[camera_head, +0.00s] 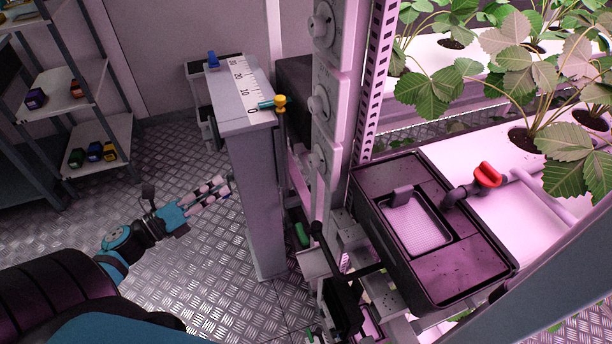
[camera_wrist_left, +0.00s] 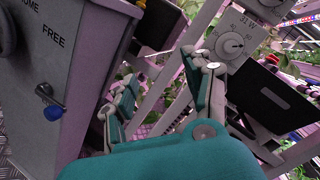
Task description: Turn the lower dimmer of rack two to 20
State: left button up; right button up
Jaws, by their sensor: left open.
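My left gripper (camera_head: 224,187) reaches in from the left in the head view, beside the grey pedestal. Its fingers also show in the left wrist view (camera_wrist_left: 162,82), spread apart with nothing between them. Round pale dimmer knobs (camera_head: 318,105) sit one above another on grey boxes on the rack post, to the right of the pedestal and apart from my gripper. In the wrist view a dial (camera_wrist_left: 231,45) with a number scale shows beyond the right finger. I cannot tell which rack it belongs to, and its setting is too small to read surely.
The grey pedestal (camera_head: 255,190) with a number scale on top stands between my gripper and the knobs. A black tank (camera_head: 455,270) with a red valve (camera_head: 487,174) is at the right. Shelves (camera_head: 85,100) stand at the left. The metal floor around my gripper is clear.

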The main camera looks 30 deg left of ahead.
aim_at(310, 163)
pick_arm(q)
jog(key=s+d+r+m+g+h+b, duration=0.1)
jog(key=s+d+r+m+g+h, duration=0.2)
jog(key=d+r+m+h, duration=0.65)
jog(key=w+d+y+p, duration=0.1)
jog(key=w+d, duration=0.1)
jog(key=w, duration=0.2)
jog(key=w+d+f+m+y+p, duration=0.1)
jog(key=w+d+p, duration=0.1)
jog(key=w+d, duration=0.1)
jog(key=w+d+m+y+p, duration=0.1)
jog(key=w+d+y, duration=0.1)
jog(key=w, duration=0.3)
jog(key=shift+w+d+f, duration=0.15)
jog(key=shift+w+d, duration=0.05)
jog(key=shift+d, duration=0.2)
jog(key=shift+w+d+f+p, duration=0.15)
jog(key=shift+w+d+p, duration=0.1)
jog(key=shift+d+p, duration=0.05)
pick_arm(e)
notch_tip(310, 163, up, 3)
jog(key=shift+d+f, duration=0.1)
jog(key=shift+d, duration=0.05)
pick_arm(q)
grip_shut()
pick_arm(e)
jog(key=shift+a, duration=0.25)
